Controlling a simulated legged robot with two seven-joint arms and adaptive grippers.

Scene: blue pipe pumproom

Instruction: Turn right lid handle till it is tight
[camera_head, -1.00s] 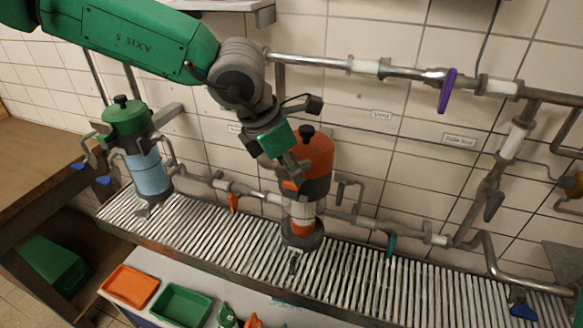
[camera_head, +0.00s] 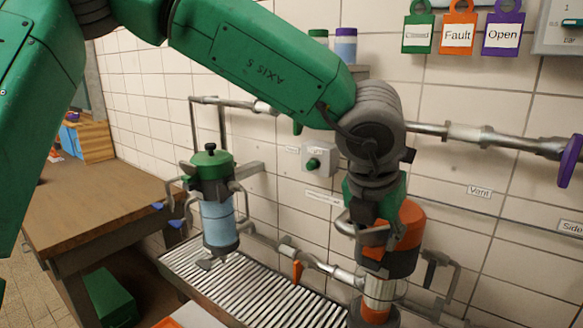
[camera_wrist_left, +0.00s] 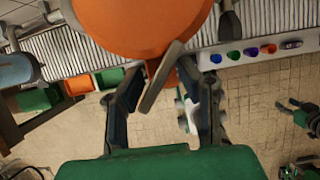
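The right vessel has an orange lid (camera_head: 407,232) above a clear section with orange in it. My left gripper (camera_head: 368,232) is at the lid's left side and covers part of it. In the left wrist view the orange lid (camera_wrist_left: 140,25) fills the top middle. A flat grey handle (camera_wrist_left: 160,78) slants down from it between the two dark fingers of my left gripper (camera_wrist_left: 161,72). The fingers are apart, with gaps beside the handle; firm contact cannot be seen. My right gripper is not in view.
A green-lidded vessel (camera_head: 212,165) with a blue body stands to the left on the slatted grate (camera_head: 235,292). Pipes run along the tiled wall, with a purple valve handle (camera_head: 570,160) at right. A wooden table (camera_head: 85,205) stands at far left.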

